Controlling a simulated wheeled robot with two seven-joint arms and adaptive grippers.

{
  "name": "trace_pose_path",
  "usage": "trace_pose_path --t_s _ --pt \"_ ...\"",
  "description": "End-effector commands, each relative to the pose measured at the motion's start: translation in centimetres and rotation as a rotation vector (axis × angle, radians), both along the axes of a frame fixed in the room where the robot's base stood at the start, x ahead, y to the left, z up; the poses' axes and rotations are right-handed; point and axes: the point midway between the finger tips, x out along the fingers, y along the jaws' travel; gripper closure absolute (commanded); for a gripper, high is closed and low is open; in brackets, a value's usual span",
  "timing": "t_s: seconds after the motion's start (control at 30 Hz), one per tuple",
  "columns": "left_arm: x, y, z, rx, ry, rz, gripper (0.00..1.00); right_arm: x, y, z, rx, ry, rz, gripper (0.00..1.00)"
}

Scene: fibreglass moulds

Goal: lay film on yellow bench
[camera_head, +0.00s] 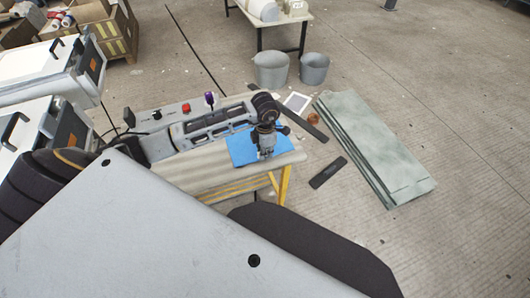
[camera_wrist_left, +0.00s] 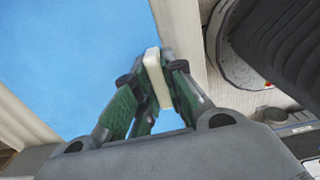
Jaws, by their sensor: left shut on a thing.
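The blue film (camera_head: 243,150) lies flat over the right end of the yellow bench (camera_head: 286,182), which has yellow legs and a pale top. My left gripper (camera_head: 266,152) points down over the film. In the left wrist view the blue film (camera_wrist_left: 70,50) fills much of the upper left, with pale bench top (camera_wrist_left: 185,30) beside it. There, my left gripper (camera_wrist_left: 153,75) has its green-padded fingers closed on a small cream-white piece (camera_wrist_left: 154,72). I cannot tell whether this piece is joined to the film. My right gripper is not in view.
A control panel with a red button (camera_head: 186,107) sits along the bench's back. Greenish sheets (camera_head: 370,145) and a dark strip (camera_head: 328,172) lie on the floor to the right. Two grey buckets (camera_head: 271,70) stand behind. White machines (camera_head: 50,72) stand at left.

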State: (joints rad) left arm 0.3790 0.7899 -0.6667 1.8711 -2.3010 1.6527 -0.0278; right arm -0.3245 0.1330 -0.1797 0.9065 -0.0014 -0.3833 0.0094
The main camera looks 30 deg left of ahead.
Motion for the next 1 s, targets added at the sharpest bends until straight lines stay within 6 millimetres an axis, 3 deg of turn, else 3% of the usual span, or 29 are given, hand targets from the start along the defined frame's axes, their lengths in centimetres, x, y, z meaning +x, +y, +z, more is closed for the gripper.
trace_pose_path --t_s 0.43,0.47,0.6,1.0 --pt "0.01 0.01 -0.51 0.001 -0.001 0.0 1.0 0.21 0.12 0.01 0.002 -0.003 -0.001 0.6" --pt "0.0 0.0 -0.49 0.0 0.0 0.0 0.84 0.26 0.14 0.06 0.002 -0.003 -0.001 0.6" --pt "0.0 0.0 -0.47 0.0 0.0 0.0 0.66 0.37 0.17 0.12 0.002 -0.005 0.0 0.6" --pt "0.0 0.0 -0.38 0.0 0.0 0.0 0.66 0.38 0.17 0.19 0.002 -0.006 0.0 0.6"
